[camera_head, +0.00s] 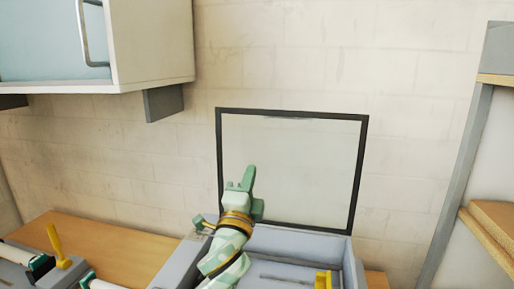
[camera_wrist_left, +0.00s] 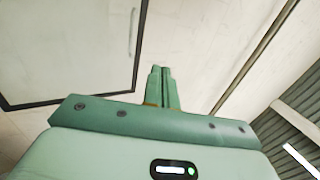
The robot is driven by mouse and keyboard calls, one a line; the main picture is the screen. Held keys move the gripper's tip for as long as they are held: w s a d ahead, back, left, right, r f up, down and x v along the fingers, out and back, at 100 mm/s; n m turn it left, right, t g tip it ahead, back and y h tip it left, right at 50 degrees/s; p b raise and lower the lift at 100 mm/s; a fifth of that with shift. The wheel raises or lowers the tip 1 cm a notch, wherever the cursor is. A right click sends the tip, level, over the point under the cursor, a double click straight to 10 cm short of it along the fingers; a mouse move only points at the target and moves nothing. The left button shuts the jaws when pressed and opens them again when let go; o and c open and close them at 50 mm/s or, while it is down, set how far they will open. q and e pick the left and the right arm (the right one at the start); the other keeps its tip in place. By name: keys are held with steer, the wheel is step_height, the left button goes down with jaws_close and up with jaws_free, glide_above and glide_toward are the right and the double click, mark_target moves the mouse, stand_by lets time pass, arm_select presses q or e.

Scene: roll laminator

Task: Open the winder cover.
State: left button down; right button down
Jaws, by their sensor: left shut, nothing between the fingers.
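The winder cover (camera_head: 310,165) is a clear panel in a black frame. It stands upright, raised at the back of the grey winder box (camera_head: 359,272), close to the brick wall. My left gripper (camera_head: 249,172) is in front of the cover's left part, shut and empty, with its fingers pointing up. In the left wrist view the shut fingertips (camera_wrist_left: 161,70) show, and the black-framed cover (camera_wrist_left: 70,45) fills the upper left. I cannot tell from these views whether the gripper touches the cover. My right gripper is not in view.
A yellow part (camera_head: 323,280) sits in the box at its front right. A yellow lever (camera_head: 54,240) stands on a machine at the lower left of the wooden bench (camera_head: 110,237). A wall cabinet (camera_head: 150,45) hangs upper left, and shelving (camera_head: 495,150) stands at the right.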

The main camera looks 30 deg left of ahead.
arm_select(q)
steer(key=p+x, duration=0.2)
steer(key=x, duration=0.5)
steer(key=shift+w+d, duration=0.25)
steer(key=shift+w, duration=0.25)
steer(key=shift+a+r, duration=0.1)
steer(key=shift+r, duration=0.05)
